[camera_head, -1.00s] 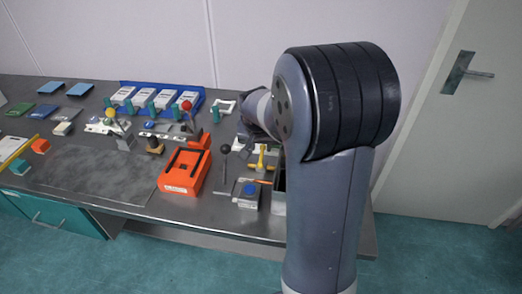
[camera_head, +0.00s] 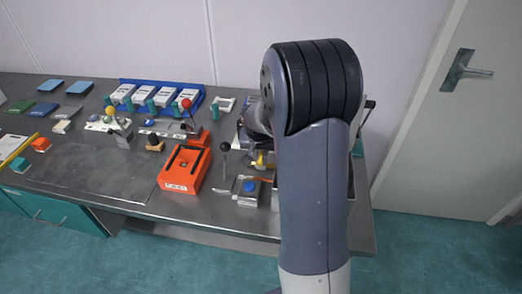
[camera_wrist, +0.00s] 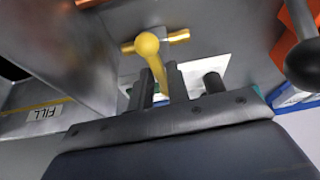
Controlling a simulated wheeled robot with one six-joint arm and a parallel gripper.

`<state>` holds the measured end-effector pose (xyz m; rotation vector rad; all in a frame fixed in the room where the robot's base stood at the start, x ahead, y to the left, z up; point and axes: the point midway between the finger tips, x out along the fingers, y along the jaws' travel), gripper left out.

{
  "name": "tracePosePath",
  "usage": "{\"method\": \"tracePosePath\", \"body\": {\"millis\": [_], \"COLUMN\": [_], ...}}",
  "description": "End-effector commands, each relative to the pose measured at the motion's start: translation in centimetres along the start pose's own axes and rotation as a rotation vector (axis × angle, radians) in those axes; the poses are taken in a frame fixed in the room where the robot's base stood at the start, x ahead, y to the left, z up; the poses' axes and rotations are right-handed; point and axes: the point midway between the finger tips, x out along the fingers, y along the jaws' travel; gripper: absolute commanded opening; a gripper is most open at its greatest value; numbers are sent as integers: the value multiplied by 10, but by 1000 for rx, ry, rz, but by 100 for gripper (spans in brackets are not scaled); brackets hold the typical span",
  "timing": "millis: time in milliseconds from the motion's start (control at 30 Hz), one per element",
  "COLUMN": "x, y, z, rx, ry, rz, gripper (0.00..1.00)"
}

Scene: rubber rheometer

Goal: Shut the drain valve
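The drain valve's yellow lever (camera_wrist: 152,52) has a round knob end and a brass cross-piece (camera_wrist: 179,36). In the wrist view it stands in front of my gripper (camera_wrist: 160,85), its lower part running down among the dark finger-like posts. These posts stand apart, but I cannot tell whether any presses on the lever. In the head view the yellow valve (camera_head: 260,160) shows only partly beside the metal tank, behind my arm. My gripper is hidden there by the arm.
A "FILL" label (camera_wrist: 43,113) marks a metal surface at left in the wrist view. Near the valve are a dark-knobbed lever (camera_head: 225,148), a blue-button box (camera_head: 248,188) and an orange case (camera_head: 184,169). A bare plate (camera_head: 95,172) lies farther left.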

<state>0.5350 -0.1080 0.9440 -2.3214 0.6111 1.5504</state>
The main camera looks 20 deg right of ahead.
Motion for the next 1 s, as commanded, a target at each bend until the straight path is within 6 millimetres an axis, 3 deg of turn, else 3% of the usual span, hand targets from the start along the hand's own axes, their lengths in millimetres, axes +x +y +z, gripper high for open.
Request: {"method": "tracePosePath", "body": {"millis": [200, 1000], "x": [0, 0], "y": [0, -1], "z": [0, 0], "rx": [0, 87], "ry": [0, -1], "rz": [0, 36], "gripper": [0, 0]}}
